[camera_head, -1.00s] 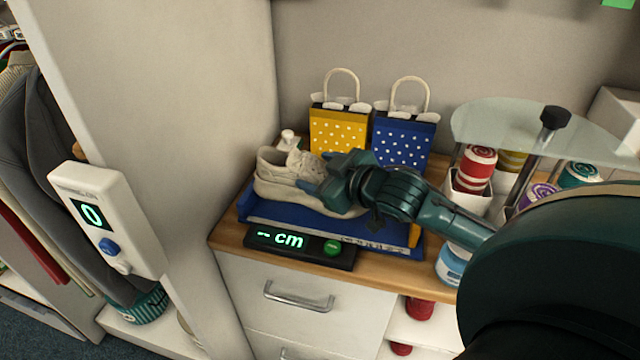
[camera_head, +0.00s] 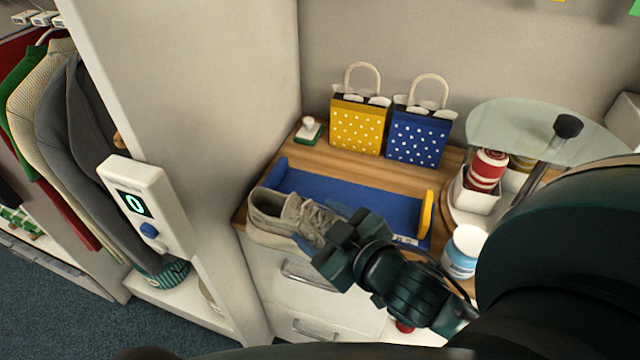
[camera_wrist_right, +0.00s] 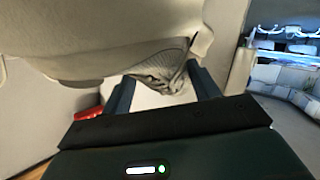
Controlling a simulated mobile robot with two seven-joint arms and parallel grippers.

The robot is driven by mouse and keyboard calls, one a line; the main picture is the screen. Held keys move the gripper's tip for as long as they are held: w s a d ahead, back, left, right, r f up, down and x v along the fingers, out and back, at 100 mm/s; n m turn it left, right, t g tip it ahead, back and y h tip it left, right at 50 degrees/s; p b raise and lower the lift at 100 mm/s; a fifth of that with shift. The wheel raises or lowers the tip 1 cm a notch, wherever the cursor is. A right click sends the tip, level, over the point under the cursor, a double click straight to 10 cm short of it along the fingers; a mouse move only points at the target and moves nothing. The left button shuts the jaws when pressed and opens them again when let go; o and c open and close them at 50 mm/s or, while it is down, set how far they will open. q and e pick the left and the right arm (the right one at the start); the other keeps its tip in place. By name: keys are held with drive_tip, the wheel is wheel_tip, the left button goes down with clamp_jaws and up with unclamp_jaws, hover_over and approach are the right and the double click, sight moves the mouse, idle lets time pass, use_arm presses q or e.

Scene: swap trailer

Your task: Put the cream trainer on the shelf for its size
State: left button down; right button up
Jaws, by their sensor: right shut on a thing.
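The cream trainer (camera_head: 272,218) is in my right gripper (camera_head: 318,240), held above the front edge of the wooden counter, in front of the blue foot gauge. The gripper is shut on the shoe's right-hand part, and its fingers and wrist hide that end. In the right wrist view the trainer (camera_wrist_right: 120,40) fills the top, close above the two fingers (camera_wrist_right: 163,92). The blue foot gauge (camera_head: 340,190) lies on the counter with a yellow end stop (camera_head: 426,213); its bed is empty. My left gripper is not in view.
Yellow (camera_head: 358,126) and blue (camera_head: 417,138) dotted gift bags stand at the back of the counter. A white jar (camera_head: 463,252) and a tiered stand with a glass top (camera_head: 530,125) are on the right. A wall panel with a counter reading 0 (camera_head: 148,205) is on the left.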

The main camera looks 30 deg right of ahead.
sight(309, 201)
drive_tip(key=shift+w+a+r, duration=0.15)
drive_tip(key=shift+r, duration=0.1)
drive_tip(key=shift+m+h, duration=0.7)
drive_tip(key=shift+h, duration=0.2)
drive_tip(key=w, duration=0.1)
drive_tip(key=w+r, duration=0.1)
drive_tip(key=w, duration=0.2)
drive_tip(key=shift+d+r, duration=0.2)
drive_tip(key=shift+d, duration=0.1)
drive_tip(key=shift+s, duration=0.1)
drive_tip(key=shift+s, duration=0.1)
